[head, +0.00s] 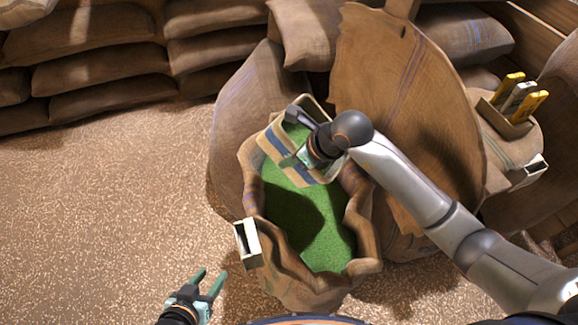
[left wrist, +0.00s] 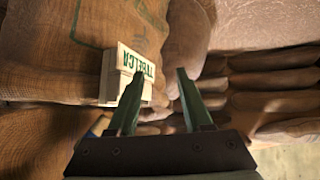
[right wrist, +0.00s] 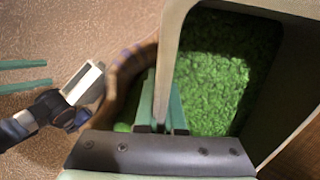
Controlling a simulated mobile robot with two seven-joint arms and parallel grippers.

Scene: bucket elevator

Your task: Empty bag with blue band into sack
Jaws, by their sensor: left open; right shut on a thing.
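The bag with the blue band (head: 271,146) is tan and box-like. It is tilted over the open mouth of a large brown sack (head: 366,229). My right gripper (head: 304,156) is shut on the bag's rim, which also shows between the fingers in the right wrist view (right wrist: 168,55). Green granules (right wrist: 212,75) are visible inside the bag. Green material (head: 315,225) also fills much of the sack's opening, partly in shadow. My left gripper (head: 211,277) is open and empty, in front and left of the sack, apart from it. Its fingers (left wrist: 155,90) frame nothing in the left wrist view.
A white box-like piece (head: 247,242) sits on the sack's left rim; a lettered white block (left wrist: 130,75) shows in the left wrist view. Full sacks (head: 90,70) are stacked behind. A holder with yellow-handled tools (head: 507,118) stands right. The floor (head: 90,220) at left is clear.

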